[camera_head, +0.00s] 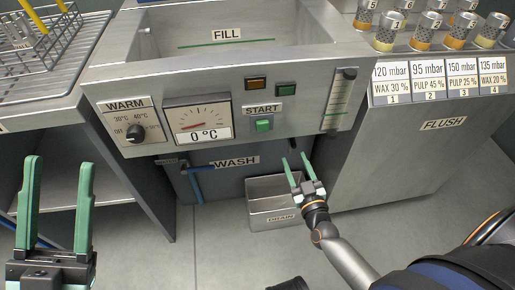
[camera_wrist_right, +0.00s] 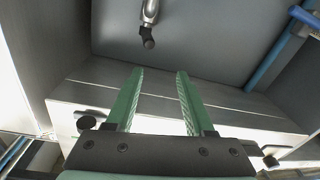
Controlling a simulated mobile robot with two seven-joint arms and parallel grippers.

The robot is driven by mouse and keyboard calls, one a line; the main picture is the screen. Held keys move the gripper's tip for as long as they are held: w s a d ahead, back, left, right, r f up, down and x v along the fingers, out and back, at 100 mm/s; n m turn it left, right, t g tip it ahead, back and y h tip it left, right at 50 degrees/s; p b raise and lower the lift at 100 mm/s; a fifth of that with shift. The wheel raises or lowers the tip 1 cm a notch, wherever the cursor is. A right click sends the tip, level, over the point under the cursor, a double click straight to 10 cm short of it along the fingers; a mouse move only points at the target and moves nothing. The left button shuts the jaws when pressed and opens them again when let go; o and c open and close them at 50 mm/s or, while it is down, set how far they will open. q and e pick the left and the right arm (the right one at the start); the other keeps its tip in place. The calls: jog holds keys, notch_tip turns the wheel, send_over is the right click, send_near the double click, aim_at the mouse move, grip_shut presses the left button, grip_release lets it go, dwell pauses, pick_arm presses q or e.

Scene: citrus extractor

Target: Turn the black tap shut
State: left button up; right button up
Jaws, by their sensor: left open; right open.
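The black tap (camera_wrist_right: 149,38) shows at the top of the right wrist view, a metal body with a black end. It lies ahead of my right gripper's fingertips and slightly left of the gap. In the head view a small dark part (camera_head: 292,141) under the machine's front looks like the same tap. My right gripper (camera_head: 295,158) has its green fingers apart and empty, just below that part and above the drain bin; it also shows in the right wrist view (camera_wrist_right: 160,72). No contact with the tap is visible. My left gripper (camera_head: 60,165) is open and empty at the lower left.
The grey drain bin (camera_head: 275,221) stands on the floor below my right gripper. A blue handle on a pipe (camera_head: 194,169) is left of it, by the WASH label. The machine front (camera_head: 215,110) overhangs this space. The flush cabinet (camera_head: 415,150) stands to the right.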

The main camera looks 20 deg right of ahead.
jog(key=s+a+r+n+t+y+b, duration=0.2)
jog(key=a+r+y, duration=0.3)
jog(key=r, duration=0.5)
jog(key=s+a+r+n+t+y+b, duration=0.2)
jog(key=s+a+r+n+y+b, duration=0.2)
jog(key=a+r, duration=0.5)
jog(key=shift+s+a+r+n+y, duration=0.3)
jog(key=shift+s+r+n+y, duration=0.2)
jog(key=shift+n+y, duration=0.45)
